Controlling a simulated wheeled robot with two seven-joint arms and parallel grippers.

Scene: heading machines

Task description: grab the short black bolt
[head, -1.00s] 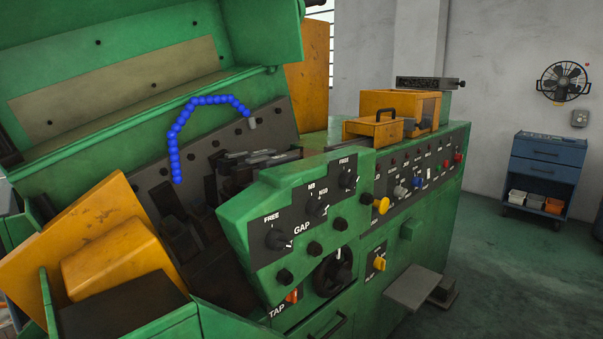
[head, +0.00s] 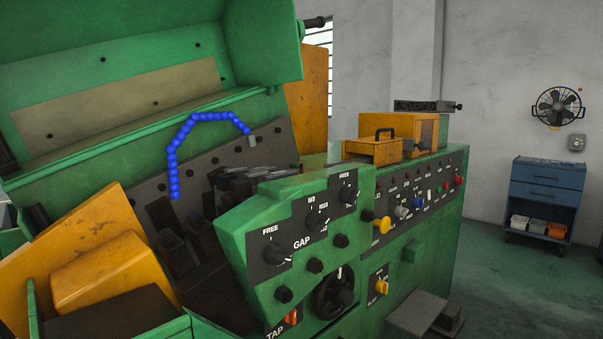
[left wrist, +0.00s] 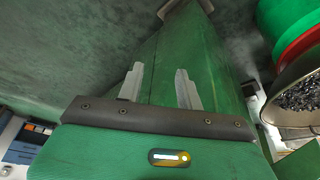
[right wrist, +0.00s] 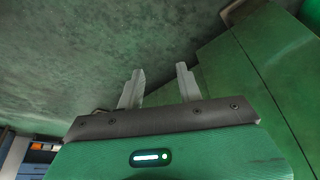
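I cannot pick out a short black bolt in any view. In the left wrist view, a round container (left wrist: 284,122) at the right edge holds many small dark metal pieces, too small to tell apart. My left gripper (left wrist: 160,68) shows in the left wrist view with its two fingers apart and nothing between them. My right gripper (right wrist: 160,68) shows in the right wrist view, also open and empty. Neither gripper is in the head view.
A green heading machine (head: 430,215) fills the left and middle of the head view, with a knobbed control panel (head: 300,225), yellow guards (head: 105,275) and a blue segmented hose (head: 172,165). A blue tool cart (head: 545,185) stands by the far wall. Floor between them is clear.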

